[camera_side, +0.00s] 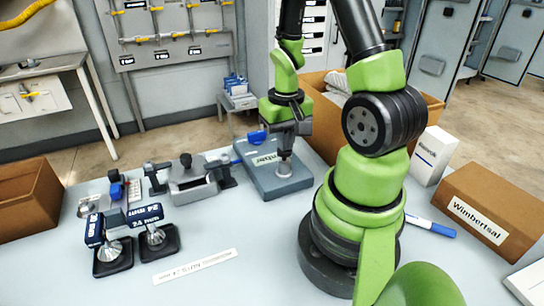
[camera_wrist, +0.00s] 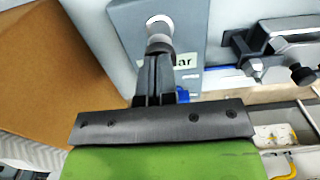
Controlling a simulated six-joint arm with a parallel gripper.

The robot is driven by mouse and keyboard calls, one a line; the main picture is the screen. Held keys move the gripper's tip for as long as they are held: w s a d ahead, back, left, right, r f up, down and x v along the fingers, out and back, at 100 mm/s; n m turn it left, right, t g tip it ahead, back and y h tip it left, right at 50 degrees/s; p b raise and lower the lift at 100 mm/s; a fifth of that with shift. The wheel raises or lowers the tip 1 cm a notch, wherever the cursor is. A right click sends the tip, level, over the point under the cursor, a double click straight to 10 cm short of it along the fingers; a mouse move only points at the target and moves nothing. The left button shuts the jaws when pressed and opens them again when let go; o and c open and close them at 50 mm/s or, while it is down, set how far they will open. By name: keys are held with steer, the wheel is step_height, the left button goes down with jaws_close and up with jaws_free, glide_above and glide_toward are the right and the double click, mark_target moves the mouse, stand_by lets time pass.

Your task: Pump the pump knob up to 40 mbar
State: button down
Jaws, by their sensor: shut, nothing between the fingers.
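The pump is a flat blue-grey box (camera_side: 273,182) in the middle of the table in the side view, also in the wrist view (camera_wrist: 126,20). Its round metal pump knob (camera_side: 285,168) stands on top, and its pale head shows in the wrist view (camera_wrist: 160,25). My gripper (camera_side: 286,153) points down over the knob, shut, its fingertips (camera_wrist: 158,50) at or very close to the knob; I cannot tell if they touch. A pale label or display (camera_side: 264,159) is partly hidden by my gripper; only "ar" is legible in the wrist view, so no pressure value shows.
A roller device with clamps (camera_side: 190,185) stands left of the pump. Two stands with blue displays (camera_side: 150,215) are nearer the front left. A cardboard box (camera_side: 320,115) is behind, and a Wimbertsal box (camera_side: 490,205) is right. A label strip (camera_side: 194,266) lies in front.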

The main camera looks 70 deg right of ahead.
steer(key=shift+f, duration=0.6)
steer(key=shift+w+f, duration=0.1)
steer(key=shift+f, duration=0.65)
stand_by(2.6)
steer(key=shift+r, duration=0.1)
stand_by(0.4)
steer(key=shift+r, duration=3.7)
step_height(320, 180, up, 5)
steer(key=shift+f, duration=2.95)
